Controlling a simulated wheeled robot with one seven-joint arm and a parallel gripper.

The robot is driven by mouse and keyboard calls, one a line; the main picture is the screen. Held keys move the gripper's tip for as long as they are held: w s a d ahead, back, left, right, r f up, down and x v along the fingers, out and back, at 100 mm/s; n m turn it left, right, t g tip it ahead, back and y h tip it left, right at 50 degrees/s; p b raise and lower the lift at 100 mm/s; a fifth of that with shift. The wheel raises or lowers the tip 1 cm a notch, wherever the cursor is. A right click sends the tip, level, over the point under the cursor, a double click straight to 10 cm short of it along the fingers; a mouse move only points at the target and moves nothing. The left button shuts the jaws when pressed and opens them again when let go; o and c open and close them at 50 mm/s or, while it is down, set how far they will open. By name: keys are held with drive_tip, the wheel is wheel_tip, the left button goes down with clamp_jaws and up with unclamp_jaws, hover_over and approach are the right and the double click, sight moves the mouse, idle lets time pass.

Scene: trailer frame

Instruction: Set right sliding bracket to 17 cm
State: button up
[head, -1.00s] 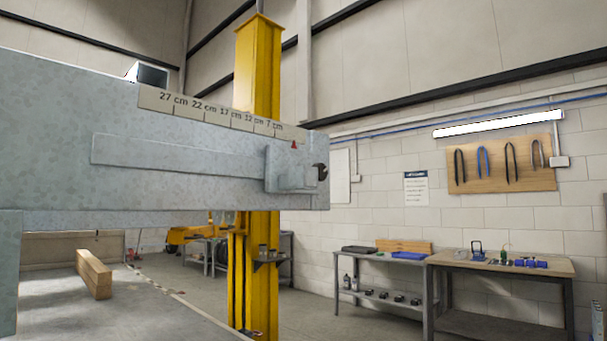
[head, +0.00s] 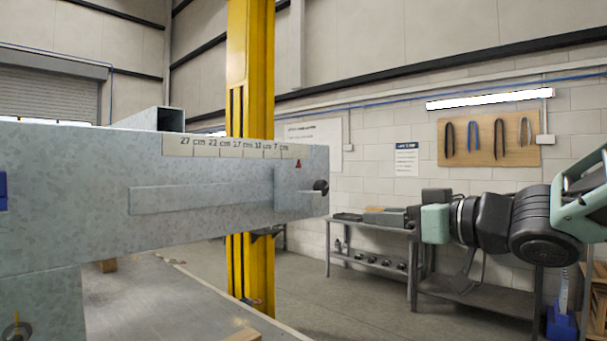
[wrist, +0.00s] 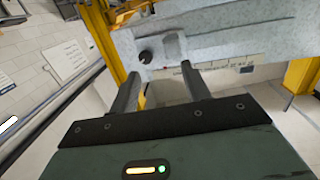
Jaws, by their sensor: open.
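The grey sliding bracket (head: 297,203) sits at the right end of the galvanised beam (head: 90,180), with a black knob (head: 321,187) on its outer side. A red pointer (head: 298,163) above it stands just right of the 7 cm mark on the scale plate (head: 235,147), which runs from 27 cm to 7 cm leftward to rightward. My gripper (wrist: 158,85) is open and empty. In the wrist view the bracket (wrist: 174,46) and knob (wrist: 145,57) lie just beyond and between its fingers, apart from them. In the head view my arm is right of the beam end.
A yellow column (head: 250,90) stands behind the beam. A shelf table (head: 370,225) and a workbench, partly hidden by my arm, stand along the right wall. Tools hang on a wooden board (head: 490,140). Floor between column and workbench is clear.

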sight(316, 193)
drive_tip(key=shift+n+g+y, duration=0.4)
drive_tip(key=shift+n+y, duration=0.2)
drive_tip(key=shift+y, duration=0.1)
drive_tip(key=r+p+x, duration=0.1)
drive_tip(key=x, duration=0.4)
drive_tip(key=r+p+x, duration=0.1)
drive_tip(key=p+x, duration=0.1)
drive_tip(key=x, duration=0.4)
drive_tip(key=r+p+x, duration=0.1)
drive_tip(key=p+x, duration=0.1)
drive_tip(key=x, duration=0.4)
drive_tip(key=shift+s+a, duration=0.2)
drive_tip(key=shift+s, duration=0.1)
